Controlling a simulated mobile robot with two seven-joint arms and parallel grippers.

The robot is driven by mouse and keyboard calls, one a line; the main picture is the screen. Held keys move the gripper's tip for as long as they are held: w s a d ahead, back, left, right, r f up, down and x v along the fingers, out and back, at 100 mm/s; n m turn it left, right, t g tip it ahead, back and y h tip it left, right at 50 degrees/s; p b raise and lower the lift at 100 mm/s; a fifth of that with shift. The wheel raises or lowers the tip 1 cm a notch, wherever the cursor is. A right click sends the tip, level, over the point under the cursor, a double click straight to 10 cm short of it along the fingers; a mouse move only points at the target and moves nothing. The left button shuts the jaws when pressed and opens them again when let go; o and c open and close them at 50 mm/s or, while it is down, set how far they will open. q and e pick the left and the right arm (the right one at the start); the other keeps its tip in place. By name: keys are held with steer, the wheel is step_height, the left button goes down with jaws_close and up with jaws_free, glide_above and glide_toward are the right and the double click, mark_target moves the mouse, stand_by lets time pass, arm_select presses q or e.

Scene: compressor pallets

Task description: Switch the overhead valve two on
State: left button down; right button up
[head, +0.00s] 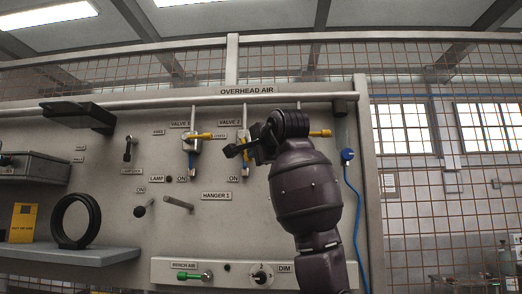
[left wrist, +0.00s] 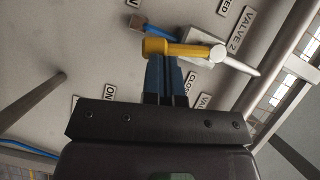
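Valve 2 has a yellow handle (left wrist: 185,49), a pale body and a blue fitting (left wrist: 160,30). In the head view its yellow handle (head: 241,134) shows just left of my left gripper, with the blue fitting (head: 246,165) below and the VALVE 2 label above. My left gripper (head: 235,149) is at this valve. In the left wrist view its two dark fingers (left wrist: 165,62) lie close side by side, and the yellow handle crosses at their tips. The tips are partly hidden, and I cannot tell firm contact. My right gripper is not in view.
Valve 1 (head: 203,136), with a yellow handle pointing right, is left of valve 2. Another yellow handle (head: 320,133) shows right of my wrist. Pegs (head: 178,205) stick out below. A shelf (head: 75,254) bears a black ring (head: 75,221). A blue hose (head: 357,200) hangs at right.

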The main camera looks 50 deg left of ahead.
arm_select(q)
steer(key=shift+s+a+f+m+y, duration=0.25)
steer(key=shift+s+m+y, duration=0.1)
steer(key=shift+m, duration=0.25)
steer(key=shift+s+a+f+m+y, duration=0.15)
steer(key=shift+s+a+m+y, duration=0.15)
steer(key=shift+m, duration=0.3)
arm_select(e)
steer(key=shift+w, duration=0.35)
arm_select(q)
steer(key=shift+w, duration=0.1)
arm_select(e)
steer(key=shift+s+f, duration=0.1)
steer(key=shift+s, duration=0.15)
